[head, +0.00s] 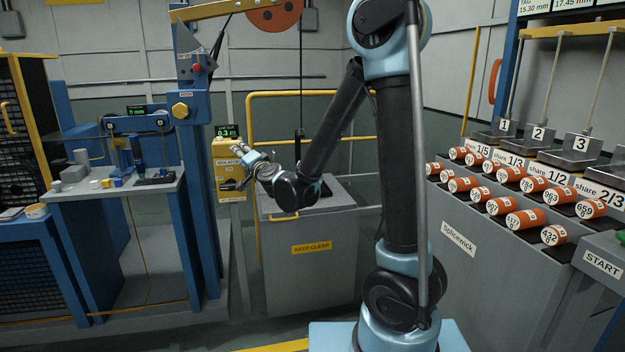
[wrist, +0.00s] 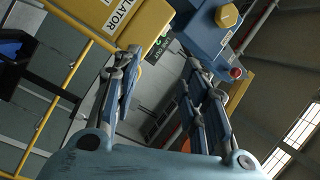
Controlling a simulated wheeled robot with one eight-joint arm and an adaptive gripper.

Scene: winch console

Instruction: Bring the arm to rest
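My gripper (head: 238,172) is held out to the left in the head view, at the end of my bent arm, in front of the yellow box (head: 228,150) marked as an isolator. In the wrist view my gripper (wrist: 160,56) shows two fingers spread apart with nothing between them. The yellow box (wrist: 108,18) is beyond the left finger there, and the blue winch post (wrist: 205,35) is beyond the right one. I cannot tell how far the fingertips are from the box.
A grey cabinet marked KEEP CLEAR (head: 310,250) stands below and behind my forearm. The blue post (head: 190,120) rises left of my gripper, beside a workbench (head: 110,188). At right, a grey console (head: 460,240) carries several orange cylinders. A yellow railing (head: 300,94) runs behind.

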